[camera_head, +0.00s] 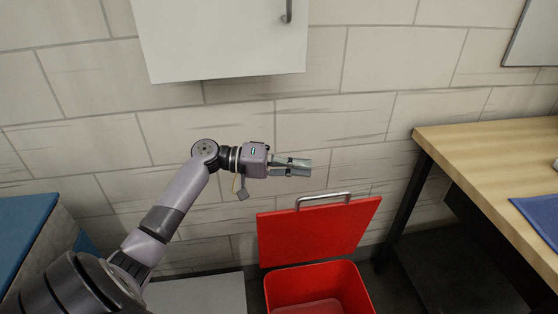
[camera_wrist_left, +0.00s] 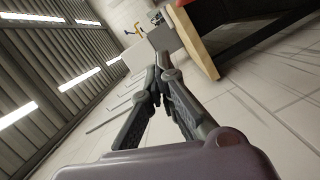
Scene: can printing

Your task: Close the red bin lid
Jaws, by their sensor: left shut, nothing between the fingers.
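The red bin (camera_head: 270,295) stands on the floor at the bottom of the head view, with its inside open to view. Its red lid (camera_head: 315,232) is raised, tilted up at the back near the wall. A grey metal handle (camera_head: 323,199) runs along the lid's top edge. My left gripper (camera_head: 308,168) is shut and empty, above and a little left of the handle, pointing right and apart from the lid. In the left wrist view its fingertips (camera_wrist_left: 156,70) meet. My right gripper is not in view.
A wooden-topped table (camera_head: 480,165) with dark legs stands to the right. A white cabinet (camera_head: 220,40) hangs on the tiled wall above my left gripper. A blue-topped surface (camera_head: 25,235) is at the left. A pale panel (camera_head: 200,295) lies left of the bin.

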